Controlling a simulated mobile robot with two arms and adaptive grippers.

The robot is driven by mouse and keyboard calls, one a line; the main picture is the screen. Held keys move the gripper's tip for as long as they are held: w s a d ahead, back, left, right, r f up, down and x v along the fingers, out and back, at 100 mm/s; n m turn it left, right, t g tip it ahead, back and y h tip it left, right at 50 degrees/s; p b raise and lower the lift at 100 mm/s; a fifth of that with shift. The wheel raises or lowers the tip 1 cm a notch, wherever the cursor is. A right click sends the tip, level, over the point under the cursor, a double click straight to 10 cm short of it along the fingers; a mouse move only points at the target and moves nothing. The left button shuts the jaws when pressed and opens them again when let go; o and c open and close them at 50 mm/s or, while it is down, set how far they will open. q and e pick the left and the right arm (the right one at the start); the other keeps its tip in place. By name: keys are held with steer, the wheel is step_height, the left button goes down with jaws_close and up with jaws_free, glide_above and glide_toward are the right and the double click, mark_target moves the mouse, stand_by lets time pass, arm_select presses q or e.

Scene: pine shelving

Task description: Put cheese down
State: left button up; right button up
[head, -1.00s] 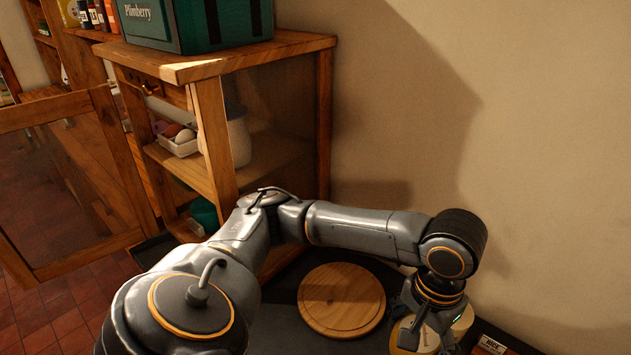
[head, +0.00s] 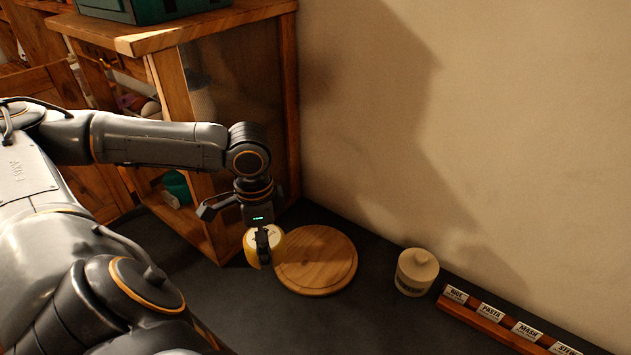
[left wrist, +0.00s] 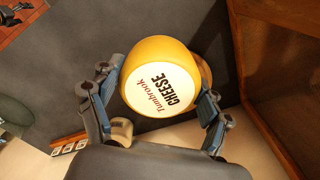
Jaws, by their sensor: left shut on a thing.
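The cheese is a yellow round with a white label reading "Tunbrook CHEESE" (left wrist: 163,88) in the left wrist view. My left gripper (left wrist: 158,105) is shut on it, with a finger on each side. In the head view the cheese (head: 252,247) hangs from my left gripper (head: 263,240) at the left edge of a round wooden board (head: 325,262). The board lies on the dark counter. I cannot tell whether the cheese touches the board or the counter. My right gripper is in neither view.
A wooden cabinet (head: 280,110) stands just left of and behind the board. A lidded cream jar (head: 415,272) and a wooden rail with label cards (head: 500,335) are to the right. The dark counter (head: 370,320) is bare in front of the board.

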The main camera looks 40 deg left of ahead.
arm_select(q)
steer(key=shift+s+a+r, duration=0.1)
steer(key=shift+a+r, duration=0.1)
steer(key=shift+a, duration=0.2)
steer(key=shift+m, duration=0.3)
steer(key=w+f+p, duration=0.1)
steer(key=w+f, duration=0.1)
steer(key=w, duration=0.2)
steer(key=w+d+f+p, duration=0.1)
steer(key=w+f, duration=0.2)
steer(key=w, duration=0.1)
steer(key=w+f+p, duration=0.1)
steer(key=w+f, duration=0.2)
steer(key=w, duration=0.1)
steer(key=shift+w+d+f+p, duration=0.15)
steer(key=shift+w+d+p, duration=0.2)
steer(key=shift+w, duration=0.05)
steer(key=shift+w+f, duration=0.4)
steer(key=shift+f, duration=0.1)
step_height(320, 180, down, 3)
steer(key=shift+w+d+r+p, duration=0.1)
steer(key=shift+p, duration=0.75)
steer(key=shift+f, duration=0.4)
steer(key=shift+f, duration=0.1)
